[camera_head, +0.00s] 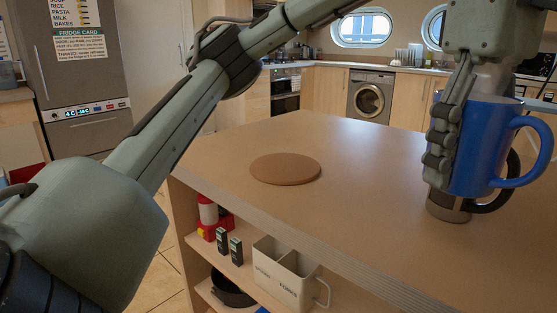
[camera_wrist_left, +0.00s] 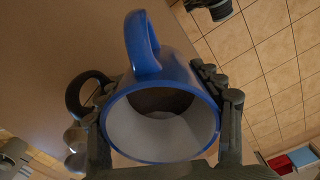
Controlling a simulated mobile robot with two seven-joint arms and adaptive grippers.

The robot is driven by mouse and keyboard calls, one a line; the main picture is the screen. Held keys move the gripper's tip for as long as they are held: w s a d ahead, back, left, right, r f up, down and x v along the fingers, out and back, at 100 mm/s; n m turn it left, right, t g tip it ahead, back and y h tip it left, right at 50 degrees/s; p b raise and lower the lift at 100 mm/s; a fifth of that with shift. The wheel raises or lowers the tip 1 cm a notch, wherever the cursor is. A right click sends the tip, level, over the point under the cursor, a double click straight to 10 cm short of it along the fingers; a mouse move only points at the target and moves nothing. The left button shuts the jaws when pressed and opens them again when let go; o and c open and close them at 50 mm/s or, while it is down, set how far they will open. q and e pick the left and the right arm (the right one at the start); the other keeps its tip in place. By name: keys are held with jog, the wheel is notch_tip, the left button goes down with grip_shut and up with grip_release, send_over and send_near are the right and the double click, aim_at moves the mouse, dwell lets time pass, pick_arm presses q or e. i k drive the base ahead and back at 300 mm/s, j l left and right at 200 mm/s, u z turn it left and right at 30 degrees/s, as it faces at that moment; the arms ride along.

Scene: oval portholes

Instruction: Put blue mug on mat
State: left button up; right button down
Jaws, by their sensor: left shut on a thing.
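The blue mug (camera_head: 483,148) is upright at the right of the head view, its handle pointing right. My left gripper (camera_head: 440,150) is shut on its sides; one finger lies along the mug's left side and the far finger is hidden. The mug appears raised above the table. In the left wrist view, the mug (camera_wrist_left: 160,78) sits between both fingers, its pale inside facing the camera with a dark brown area within. The round brown mat (camera_head: 286,169) lies bare on the table, well left of the mug. My right gripper is not in view.
A metallic mug with a dark handle (camera_head: 449,207) stands on the table, partly hidden behind the blue mug. The wooden table (camera_head: 370,180) is clear between it and the mat. A white caddy (camera_head: 284,272) and small jars sit on the shelf below the table's edge.

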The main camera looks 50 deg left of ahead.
aim_at(281, 168)
jog(key=j+z, duration=0.15)
jog(key=j, duration=0.55)
jog(key=k+j+z, duration=0.1)
jog(key=j, duration=0.55)
jog(key=k+j+z, duration=0.15)
jog(key=j, duration=0.5)
jog(key=i+j, duration=0.05)
